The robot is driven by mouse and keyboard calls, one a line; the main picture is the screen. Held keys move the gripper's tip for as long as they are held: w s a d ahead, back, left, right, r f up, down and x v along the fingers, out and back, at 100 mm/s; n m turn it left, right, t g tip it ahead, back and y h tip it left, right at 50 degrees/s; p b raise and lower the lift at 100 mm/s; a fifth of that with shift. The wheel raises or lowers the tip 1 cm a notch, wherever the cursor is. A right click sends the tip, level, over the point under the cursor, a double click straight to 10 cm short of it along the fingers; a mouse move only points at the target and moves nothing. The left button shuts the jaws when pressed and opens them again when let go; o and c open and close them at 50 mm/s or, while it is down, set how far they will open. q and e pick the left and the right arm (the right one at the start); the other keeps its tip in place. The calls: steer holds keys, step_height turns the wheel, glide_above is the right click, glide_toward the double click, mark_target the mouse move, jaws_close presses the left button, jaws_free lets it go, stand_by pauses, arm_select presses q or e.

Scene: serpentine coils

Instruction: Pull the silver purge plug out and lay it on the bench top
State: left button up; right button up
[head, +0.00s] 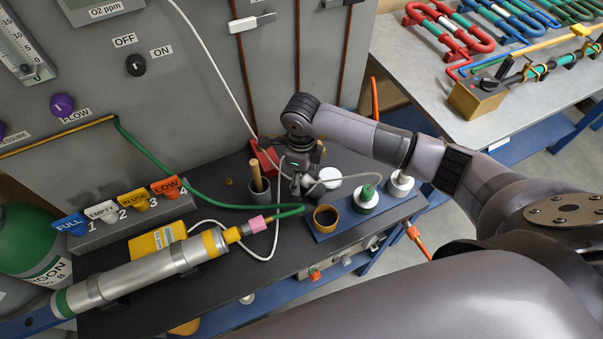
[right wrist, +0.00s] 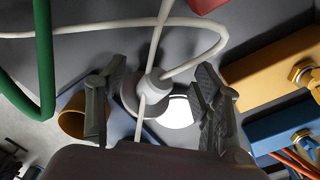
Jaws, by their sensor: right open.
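My right gripper (head: 298,184) points down over the dark bench top (head: 238,284), between the cup with a wooden handle and the blue rack. In the right wrist view its two fingers (right wrist: 153,100) are apart. Between them is a silver-grey round piece with a knob (right wrist: 150,88), which looks like the purge plug, with a thin white line running from it. I cannot tell whether a finger touches it. In the head view the gripper mostly hides this piece. My left gripper is not in view.
A blue rack (head: 322,238) holds a brown cup (head: 325,217) and white-capped items close right of the gripper. A silver cylinder (head: 137,277) lies at left with a green hose. White tubing loops around the gripper. The grey panel (head: 195,75) rises behind. The front bench top has bare room.

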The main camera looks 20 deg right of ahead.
step_height(320, 180, up, 12)
stand_by(0.5)
